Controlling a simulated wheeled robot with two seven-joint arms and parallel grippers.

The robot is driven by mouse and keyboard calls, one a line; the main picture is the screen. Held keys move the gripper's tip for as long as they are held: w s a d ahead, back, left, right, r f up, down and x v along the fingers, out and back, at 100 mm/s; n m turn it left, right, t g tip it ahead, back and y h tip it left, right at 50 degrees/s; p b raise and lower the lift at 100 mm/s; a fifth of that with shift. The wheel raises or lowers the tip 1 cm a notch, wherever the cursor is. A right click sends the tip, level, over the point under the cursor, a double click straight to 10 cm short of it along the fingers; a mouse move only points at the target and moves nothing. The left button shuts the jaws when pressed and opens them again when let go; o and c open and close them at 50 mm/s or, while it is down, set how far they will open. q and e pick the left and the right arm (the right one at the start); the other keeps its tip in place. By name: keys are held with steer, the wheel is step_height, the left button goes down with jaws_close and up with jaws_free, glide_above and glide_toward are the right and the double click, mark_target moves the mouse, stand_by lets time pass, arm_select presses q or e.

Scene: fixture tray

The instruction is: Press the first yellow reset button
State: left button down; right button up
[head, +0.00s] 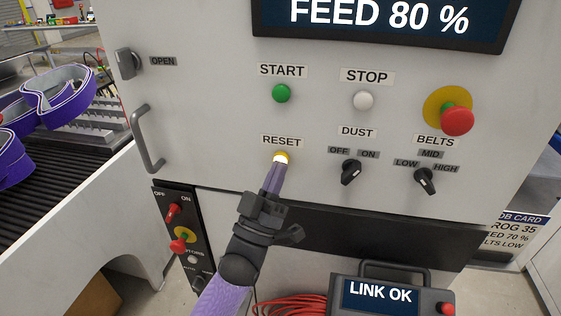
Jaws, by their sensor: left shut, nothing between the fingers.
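The yellow reset button (281,156) is on the grey control panel, just under the RESET label. My right gripper is not in view.
A green START button (281,93), white STOP button (363,100) and red emergency knob (457,121) are above and right. Black DUST (351,172) and BELTS (425,181) knobs are to the right. A grey handle (148,140) sticks out at left.

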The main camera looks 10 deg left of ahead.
arm_select(q)
steer(key=shift+w+b, duration=0.4)
steer(key=shift+w, duration=0.1)
stand_by(0.8)
steer(key=shift+s, duration=0.1)
steer(key=shift+s+p, duration=0.7)
steer(key=shift+s, duration=0.15)
steer(key=s+p, duration=0.3)
steer(key=s, duration=0.2)
steer(key=shift+d, duration=0.1)
stand_by(0.5)
